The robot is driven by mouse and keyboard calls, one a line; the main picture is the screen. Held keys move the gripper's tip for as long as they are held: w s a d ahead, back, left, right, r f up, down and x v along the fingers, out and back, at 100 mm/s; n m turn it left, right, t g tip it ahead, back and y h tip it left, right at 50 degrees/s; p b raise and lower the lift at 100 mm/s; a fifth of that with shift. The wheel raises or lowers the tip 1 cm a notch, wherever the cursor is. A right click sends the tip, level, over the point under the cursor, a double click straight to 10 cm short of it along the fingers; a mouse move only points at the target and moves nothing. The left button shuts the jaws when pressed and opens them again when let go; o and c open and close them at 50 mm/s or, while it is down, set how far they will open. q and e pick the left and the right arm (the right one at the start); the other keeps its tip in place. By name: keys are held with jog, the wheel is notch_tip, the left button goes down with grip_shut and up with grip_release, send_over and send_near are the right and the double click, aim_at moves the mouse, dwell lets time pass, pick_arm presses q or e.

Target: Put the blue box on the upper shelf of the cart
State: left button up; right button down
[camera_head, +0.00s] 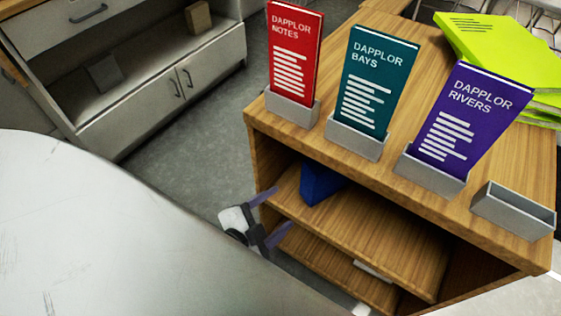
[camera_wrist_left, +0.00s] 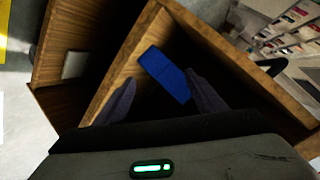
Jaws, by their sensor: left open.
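The blue box (camera_head: 320,184) sits on the upper shelf (camera_head: 385,236) of the wooden cart, under the cart's top, near the shelf's left end. The top hides part of it in the head view. My left gripper (camera_head: 283,209) is open at the cart's open side, with its fingers pointing in toward the box. My right gripper is not in view.
The cart's top (camera_head: 395,125) holds red (camera_head: 294,55), teal (camera_head: 372,80) and purple (camera_head: 468,120) booklets in grey holders, and an empty grey holder (camera_head: 513,210). A lower shelf (camera_head: 325,258) lies below. A grey cabinet (camera_head: 165,100) stands at the back left, with clear floor between.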

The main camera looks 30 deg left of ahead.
pick_arm(q)
jog(key=s+d+f+n+g+h, duration=0.2)
jog(key=s+d+f+n+g, duration=0.1)
jog(key=s+d+n, duration=0.3)
jog(key=shift+s+f+n+g, duration=0.3)
jog(key=shift+s+f+n, duration=0.3)
jog(key=shift+f+n, duration=0.15)
